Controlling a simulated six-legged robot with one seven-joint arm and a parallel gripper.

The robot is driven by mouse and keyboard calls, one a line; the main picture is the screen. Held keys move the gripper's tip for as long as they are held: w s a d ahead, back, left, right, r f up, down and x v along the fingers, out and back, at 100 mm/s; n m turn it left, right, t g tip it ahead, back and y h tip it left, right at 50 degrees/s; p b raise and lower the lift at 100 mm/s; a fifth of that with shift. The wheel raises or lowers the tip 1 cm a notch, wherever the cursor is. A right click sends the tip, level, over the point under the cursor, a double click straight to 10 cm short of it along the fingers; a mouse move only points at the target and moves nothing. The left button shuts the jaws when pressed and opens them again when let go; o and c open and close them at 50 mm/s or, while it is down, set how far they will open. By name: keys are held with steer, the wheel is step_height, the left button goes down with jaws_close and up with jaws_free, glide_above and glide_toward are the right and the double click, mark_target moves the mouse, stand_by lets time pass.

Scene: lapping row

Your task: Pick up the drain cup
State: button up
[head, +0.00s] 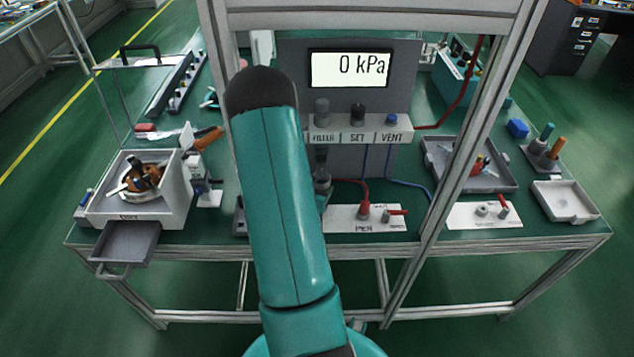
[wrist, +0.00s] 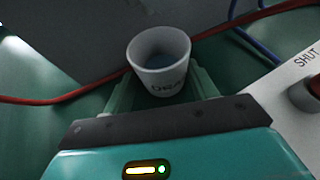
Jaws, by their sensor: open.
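The drain cup (wrist: 158,75) is a white, round cup with dark letters on its side, partly cut off by my gripper. It stands upright in the wrist view, with a bluish-grey inside. My gripper (wrist: 163,90) is open, with one green finger on each side of the cup's lower part. I cannot tell whether the fingers touch it. In the head view my arm covers the middle of the bench, and neither the cup nor my fingers can be made out.
A red hose (wrist: 70,97) and a blue hose (wrist: 255,45) run near the cup. A white plate with a valve marked SHUT (wrist: 306,60) is at the right. In the head view, a gauge panel (head: 350,68) reads 0 kPa. An open drawer (head: 127,243) sticks out at the left.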

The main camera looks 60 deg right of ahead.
steer(key=shift+s+d+r, duration=0.1)
steer(key=shift+s+d, duration=0.05)
steer(key=shift+s, duration=0.15)
steer(key=shift+w, duration=0.1)
steer(key=shift+c, duration=1.3)
steer(key=c, duration=0.5)
steer(key=shift+o, duration=0.2)
steer(key=shift+r, duration=0.2)
